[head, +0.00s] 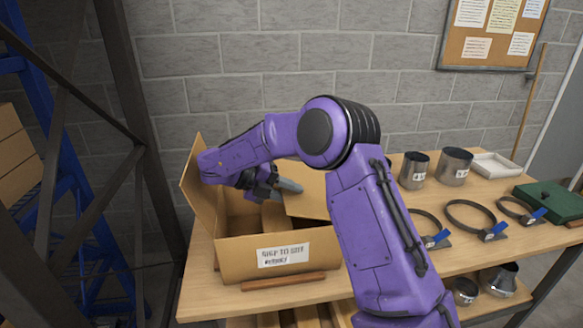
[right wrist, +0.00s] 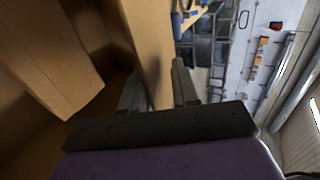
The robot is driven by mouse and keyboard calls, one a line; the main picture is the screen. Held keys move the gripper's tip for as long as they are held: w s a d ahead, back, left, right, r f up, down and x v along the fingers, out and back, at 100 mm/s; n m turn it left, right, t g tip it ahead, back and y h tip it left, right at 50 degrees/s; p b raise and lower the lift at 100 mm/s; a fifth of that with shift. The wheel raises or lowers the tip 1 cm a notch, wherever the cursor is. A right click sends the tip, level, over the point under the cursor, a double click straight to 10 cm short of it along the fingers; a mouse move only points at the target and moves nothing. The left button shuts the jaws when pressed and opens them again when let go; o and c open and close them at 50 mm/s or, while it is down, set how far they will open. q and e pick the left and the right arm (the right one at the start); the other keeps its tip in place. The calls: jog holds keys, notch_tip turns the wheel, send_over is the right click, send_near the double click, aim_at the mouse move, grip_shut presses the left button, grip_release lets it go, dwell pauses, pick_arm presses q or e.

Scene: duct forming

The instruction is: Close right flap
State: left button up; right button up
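My right gripper (head: 275,187) is over the box opening, beside the right flap. In the right wrist view its two fingers (right wrist: 163,92) are apart, with a cardboard panel (right wrist: 148,40) reaching down between them. I cannot tell whether they touch it. My left gripper is not in view.
A brown bar (head: 284,281) lies before the box. To the right are metal duct pieces (head: 414,170), ring clamps (head: 470,216), a white tray (head: 496,167) and a green case (head: 550,201). A dark metal post (head: 135,120) stands at the left.

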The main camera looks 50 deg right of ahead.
jog(key=s+a+r, duration=0.1)
jog(key=r, duration=0.1)
jog(key=s+a+r+b, duration=0.1)
jog(key=r, duration=0.1)
jog(key=s+a+r, duration=0.1)
jog(key=s+a, duration=0.1)
jog(key=shift+a+r, duration=0.1)
jog(key=shift+r, duration=0.3)
jog(key=s+a+r, duration=0.3)
jog(key=s+a, duration=0.2)
jog(key=a, duration=0.1)
jog(key=shift+s+r+b, duration=0.25)
jog(key=shift+r+b, duration=0.1)
jog(key=shift+b, duration=0.1)
jog(key=shift+r, duration=0.1)
